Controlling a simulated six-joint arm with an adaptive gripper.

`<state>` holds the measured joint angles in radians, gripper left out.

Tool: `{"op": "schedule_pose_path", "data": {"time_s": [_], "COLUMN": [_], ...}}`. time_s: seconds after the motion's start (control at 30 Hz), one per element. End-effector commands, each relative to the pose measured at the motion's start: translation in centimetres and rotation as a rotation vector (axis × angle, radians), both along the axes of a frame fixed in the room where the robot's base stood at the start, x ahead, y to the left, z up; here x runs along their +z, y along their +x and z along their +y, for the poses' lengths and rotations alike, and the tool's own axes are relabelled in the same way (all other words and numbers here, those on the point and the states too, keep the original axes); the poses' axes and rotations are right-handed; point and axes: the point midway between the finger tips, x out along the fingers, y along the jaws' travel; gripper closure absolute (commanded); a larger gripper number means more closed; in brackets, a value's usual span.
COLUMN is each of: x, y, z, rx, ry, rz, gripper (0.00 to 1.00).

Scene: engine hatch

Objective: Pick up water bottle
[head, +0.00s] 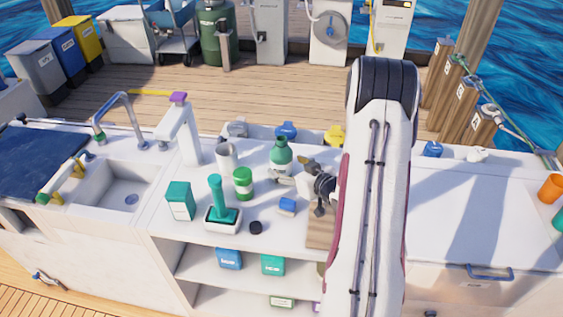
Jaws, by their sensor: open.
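Two bottle-like containers stand upright on the white counter. One is a rounded teal-green bottle (280,155) with a pale band; the other is a slim grey-white bottle (226,155) to its left. I cannot tell for certain which is the water bottle. My gripper (319,191) is open, just right of and nearer than the teal bottle, partly hidden by my white arm. It appears apart from both bottles, though pale and brownish parts between it and the teal bottle are hard to make out.
A green jar (243,183), a teal box (180,201), a brush in a white holder (222,219), a small blue box (287,206) and a dark cap (256,228) crowd the counter. A sink (125,193) lies left. The counter's right side is mostly clear.

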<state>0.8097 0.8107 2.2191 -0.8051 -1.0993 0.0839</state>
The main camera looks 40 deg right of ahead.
Motion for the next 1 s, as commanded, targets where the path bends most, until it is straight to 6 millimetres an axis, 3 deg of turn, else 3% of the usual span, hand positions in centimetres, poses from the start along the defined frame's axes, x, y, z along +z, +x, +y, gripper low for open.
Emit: {"op": "schedule_pose_path", "data": {"time_s": [0.53,1.0], "x": [-0.4,-2.4], "y": [0.7,4.5], "z": [-0.2,-0.9], "rx": [0.000,0.000], "ry": [0.000,-0.001], "rz": [0.000,0.000], "gripper": [0.32,0.32]}}
